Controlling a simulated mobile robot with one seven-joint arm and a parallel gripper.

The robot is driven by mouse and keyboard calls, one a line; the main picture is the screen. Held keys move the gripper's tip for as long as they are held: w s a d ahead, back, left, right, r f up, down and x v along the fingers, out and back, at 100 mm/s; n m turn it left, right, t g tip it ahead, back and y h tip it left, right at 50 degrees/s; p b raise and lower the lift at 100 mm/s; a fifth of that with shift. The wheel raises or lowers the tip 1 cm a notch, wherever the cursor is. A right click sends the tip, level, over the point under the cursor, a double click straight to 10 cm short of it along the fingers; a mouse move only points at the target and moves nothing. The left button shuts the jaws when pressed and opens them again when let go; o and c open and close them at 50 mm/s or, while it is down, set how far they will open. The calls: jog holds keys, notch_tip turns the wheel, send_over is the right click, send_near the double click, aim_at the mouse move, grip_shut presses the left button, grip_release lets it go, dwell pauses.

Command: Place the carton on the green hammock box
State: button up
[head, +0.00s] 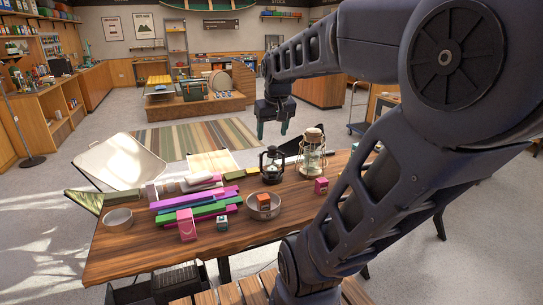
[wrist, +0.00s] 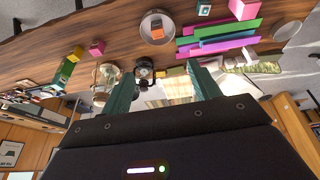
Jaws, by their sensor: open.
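My gripper (head: 272,129) is open and empty, held above the far side of the wooden table. In the wrist view its two teal fingers (wrist: 163,78) stand apart with nothing held. Several small cartons show: an orange one (head: 264,199) inside a metal bowl (head: 263,212), a magenta one (head: 321,186), a teal one (head: 222,223) and a taller pink one (head: 186,225). Which is the task's carton I cannot tell. A long green box with a yellow end (wrist: 62,74) lies beside the magenta carton in the wrist view; it may be the hammock box. No label is readable.
A black lantern (head: 272,166) and a glass lantern (head: 313,155) stand near the far edge of the table (head: 150,255). Long green, blue and magenta pieces (head: 200,205) lie stacked on the left, with an empty bowl (head: 118,219) beyond. My arm hides the table's right part.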

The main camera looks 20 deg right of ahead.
jog(key=s+a+f, duration=0.3)
jog(key=s+f, duration=0.1)
jog(key=s, duration=0.3)
jog(key=shift+s+a+f+t, duration=0.25)
jog(key=shift+s+t, duration=0.05)
